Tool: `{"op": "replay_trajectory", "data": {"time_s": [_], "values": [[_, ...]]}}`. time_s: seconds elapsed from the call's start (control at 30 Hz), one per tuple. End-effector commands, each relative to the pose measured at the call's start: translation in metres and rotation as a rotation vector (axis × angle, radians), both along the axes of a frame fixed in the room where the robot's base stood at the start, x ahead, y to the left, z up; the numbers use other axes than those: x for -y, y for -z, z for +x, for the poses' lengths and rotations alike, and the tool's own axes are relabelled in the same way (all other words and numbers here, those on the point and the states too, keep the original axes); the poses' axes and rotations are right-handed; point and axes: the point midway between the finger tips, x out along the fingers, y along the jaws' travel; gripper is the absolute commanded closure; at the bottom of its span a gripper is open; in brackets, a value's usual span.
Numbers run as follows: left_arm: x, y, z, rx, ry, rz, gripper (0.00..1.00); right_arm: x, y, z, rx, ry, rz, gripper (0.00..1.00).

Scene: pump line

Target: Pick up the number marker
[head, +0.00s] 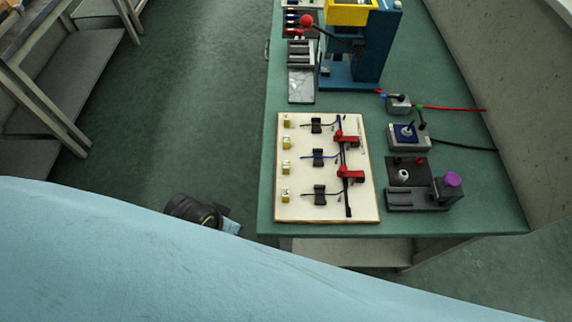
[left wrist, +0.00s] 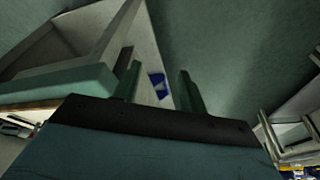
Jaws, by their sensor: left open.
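Several small yellow blocks, which look like number markers, stand in a column along the left side of a cream board; one is at the near end (head: 285,195) and one at the far end (head: 287,120). Their numbers are too small to read. My left gripper (left wrist: 156,66) is open, its two fingers apart in the left wrist view. A blue and white thing (left wrist: 158,84) shows between the fingers; I cannot tell what it is or how far away. My right gripper is not in view.
The cream board (head: 300,212) lies on the green bench (head: 480,210) and carries black clips, wires and red clamps (head: 350,175). A blue press (head: 370,60) stands behind it. Small boxes and a purple-knobbed fixture (head: 452,182) stand to the right.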

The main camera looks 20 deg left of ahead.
Motion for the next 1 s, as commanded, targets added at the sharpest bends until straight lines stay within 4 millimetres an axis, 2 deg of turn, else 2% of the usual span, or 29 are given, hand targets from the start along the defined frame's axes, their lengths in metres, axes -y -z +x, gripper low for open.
{"op": "replay_trajectory", "data": {"time_s": [0.07,0.13,0.47,0.7,0.83,1.0], "values": [[0.005,-0.024,0.005,0.019,-0.001,-0.016,0.58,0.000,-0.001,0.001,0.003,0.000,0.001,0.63],[0.020,-0.048,0.020,0.039,-0.003,-0.064,0.58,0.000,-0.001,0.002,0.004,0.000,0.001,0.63],[0.088,-0.077,0.074,0.017,-0.016,-0.249,0.58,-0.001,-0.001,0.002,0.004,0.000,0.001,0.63],[0.133,-0.110,0.113,-0.069,-0.027,-0.320,0.58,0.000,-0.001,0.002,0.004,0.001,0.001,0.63],[0.144,-0.129,0.131,-0.145,-0.073,-0.292,0.58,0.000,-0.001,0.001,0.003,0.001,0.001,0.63],[0.132,-0.153,0.155,-0.225,-0.200,-0.189,0.58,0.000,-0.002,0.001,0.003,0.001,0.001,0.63]]}}
